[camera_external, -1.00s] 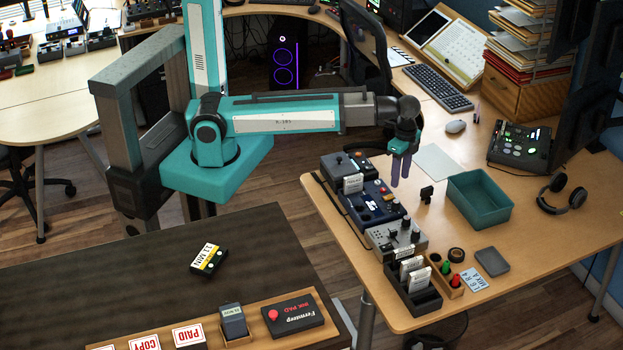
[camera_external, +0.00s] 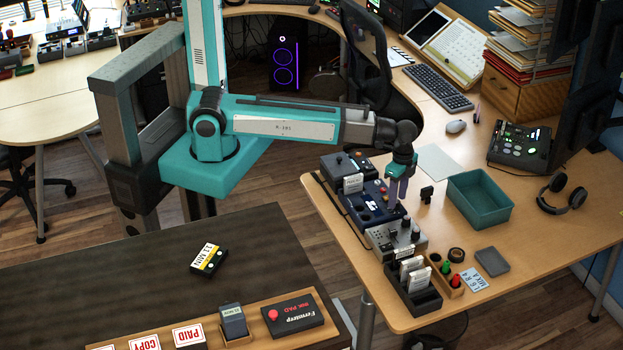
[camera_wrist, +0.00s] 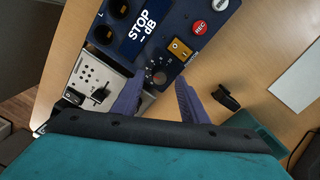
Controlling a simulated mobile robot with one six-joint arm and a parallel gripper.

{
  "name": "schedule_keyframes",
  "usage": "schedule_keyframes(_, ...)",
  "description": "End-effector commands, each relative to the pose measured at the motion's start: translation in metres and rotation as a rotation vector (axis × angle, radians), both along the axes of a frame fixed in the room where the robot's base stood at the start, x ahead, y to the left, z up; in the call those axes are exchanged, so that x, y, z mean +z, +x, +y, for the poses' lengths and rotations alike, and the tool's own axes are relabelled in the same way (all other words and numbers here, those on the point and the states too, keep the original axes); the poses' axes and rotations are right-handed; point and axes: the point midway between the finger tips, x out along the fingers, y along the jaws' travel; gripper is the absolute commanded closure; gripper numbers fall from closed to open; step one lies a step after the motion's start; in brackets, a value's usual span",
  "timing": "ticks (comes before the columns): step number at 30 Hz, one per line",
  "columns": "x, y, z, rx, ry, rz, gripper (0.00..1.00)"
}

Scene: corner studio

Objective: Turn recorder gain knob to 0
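The recorder is a dark blue device (camera_external: 367,193) in the desk row; in the wrist view its panel (camera_wrist: 186,62) shows a "STOP – dB" display, a red REC button and an orange switch. A small dark knob (camera_wrist: 158,78) with marks around it sits near the panel's lower edge. My gripper (camera_external: 397,196) is low over the recorder's near right end. In the wrist view the purple fingers of my gripper (camera_wrist: 161,82) are apart, one on each side of the knob. Whether they touch it, and the knob's pointer angle, I cannot tell.
A grey device with a lever (camera_wrist: 98,88) adjoins the recorder; its knobs (camera_external: 405,236) show outside. A small black object (camera_wrist: 226,97) stands right of my fingers. A teal tray (camera_external: 480,203) is farther right. A black holder with cards (camera_external: 413,294) is at the near end.

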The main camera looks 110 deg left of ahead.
Motion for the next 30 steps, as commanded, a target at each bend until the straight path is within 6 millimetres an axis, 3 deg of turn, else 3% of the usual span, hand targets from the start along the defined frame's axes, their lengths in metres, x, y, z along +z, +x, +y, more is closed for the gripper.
schedule_keyframes(15,-0.0096,-0.0001,-0.0002,0.0,0.001,-0.001,0.6)
schedule_keyframes(16,-0.0096,-0.0001,-0.0002,0.0,0.0,-0.001,0.62)
schedule_keyframes(23,-0.0095,-0.0002,-0.0003,0.0,0.0,0.0,1.0)
schedule_keyframes(30,-0.0096,-0.0002,-0.0003,0.011,0.0,-0.001,1.0)
